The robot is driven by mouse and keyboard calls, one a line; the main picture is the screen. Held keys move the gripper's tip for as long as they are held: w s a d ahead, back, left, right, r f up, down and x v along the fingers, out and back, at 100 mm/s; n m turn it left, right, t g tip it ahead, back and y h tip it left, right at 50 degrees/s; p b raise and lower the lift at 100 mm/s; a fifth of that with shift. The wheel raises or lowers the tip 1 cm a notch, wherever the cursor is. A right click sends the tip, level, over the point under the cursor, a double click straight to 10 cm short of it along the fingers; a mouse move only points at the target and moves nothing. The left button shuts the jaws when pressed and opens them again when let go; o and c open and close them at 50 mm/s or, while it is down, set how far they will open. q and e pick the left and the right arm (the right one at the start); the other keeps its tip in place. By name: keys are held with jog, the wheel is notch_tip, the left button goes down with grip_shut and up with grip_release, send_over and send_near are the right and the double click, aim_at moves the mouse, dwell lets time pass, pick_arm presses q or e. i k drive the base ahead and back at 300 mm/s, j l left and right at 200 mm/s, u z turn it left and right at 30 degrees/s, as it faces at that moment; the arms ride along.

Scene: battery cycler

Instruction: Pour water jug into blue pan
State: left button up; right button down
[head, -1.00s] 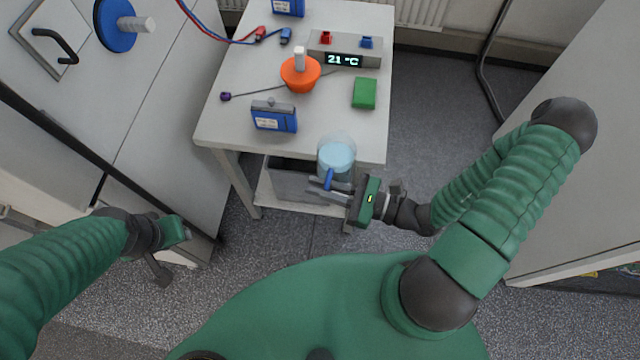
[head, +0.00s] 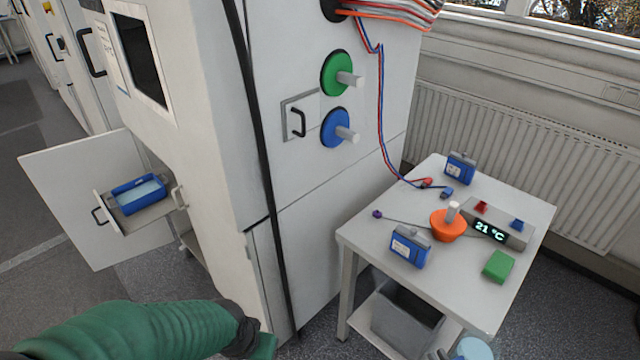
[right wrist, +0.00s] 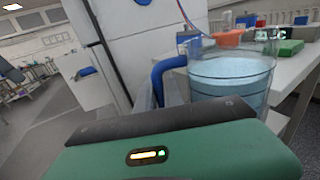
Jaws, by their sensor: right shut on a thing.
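The clear water jug (head: 473,349) holds light blue water and is cut off at the bottom edge of the head view, by the small table's front. In the right wrist view the jug (right wrist: 232,80) stands upright, with its blue handle (right wrist: 163,75) towards my fingers. The blue pan (head: 128,208) sits on a pulled-out shelf of the white cabinet at left, with a pale blue inside. My left gripper (head: 264,346) is partly cut off, its jaws unclear.
The pan's shelf (head: 165,212) lies beside an open cabinet door (head: 70,190). The small table (head: 365,232) carries an orange funnel-like piece (head: 447,228), blue packs, a green block (head: 498,266) and a display box (head: 520,236). A cabinet corner (head: 255,250) stands between pan and table.

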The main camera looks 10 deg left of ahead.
aim_at(131, 197)
jog(key=u, duration=0.4)
jog(key=i+u, duration=0.15)
jog(key=u, duration=0.25)
jog(key=l+u, duration=0.1)
jog(key=u, duration=0.3)
jog(key=i+l, duration=0.25)
